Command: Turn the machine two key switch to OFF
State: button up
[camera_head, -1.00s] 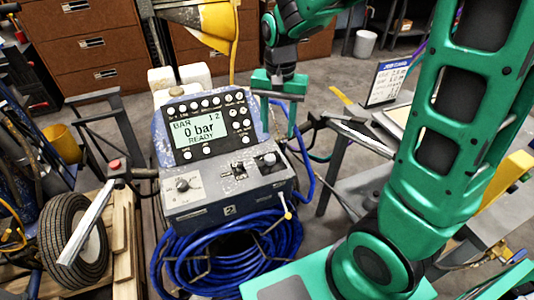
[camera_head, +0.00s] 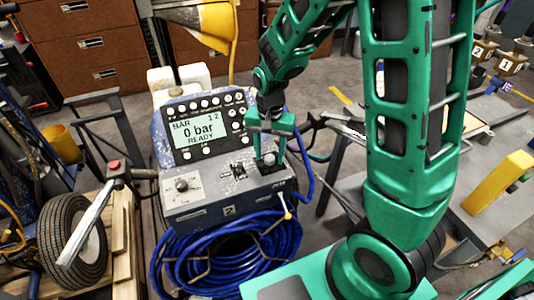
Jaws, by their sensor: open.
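The machine (camera_head: 215,192), a grey control box marked 2, stands left of my arm. Its display (camera_head: 197,131) reads "0 bar READY". A dark knob (camera_head: 268,161) sits at the right of the box's top, and another knob (camera_head: 182,186) sits on a pale plate at its left. Which one is the key switch is too small to tell. My gripper (camera_head: 269,154) is open and points down at the right knob, with a finger to either side of it in this view. I cannot tell whether it touches the knob. The knob's setting is unreadable.
A yellow-tipped lever (camera_head: 287,214) sticks out at the box's right front. A blue hose coil (camera_head: 215,262) hangs below. A handlebar with a red button (camera_head: 114,166) and a tyre (camera_head: 72,240) are at left. A yellow block (camera_head: 498,183) is at right.

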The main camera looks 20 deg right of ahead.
jog(key=c, duration=1.1)
jog(key=shift+o, duration=0.2)
jog(key=shift+a, duration=0.15)
jog(key=shift+n, duration=0.8)
jog(key=n, duration=1)
jog(key=shift+w+n, duration=0.1)
jog(key=shift+n, duration=0.2)
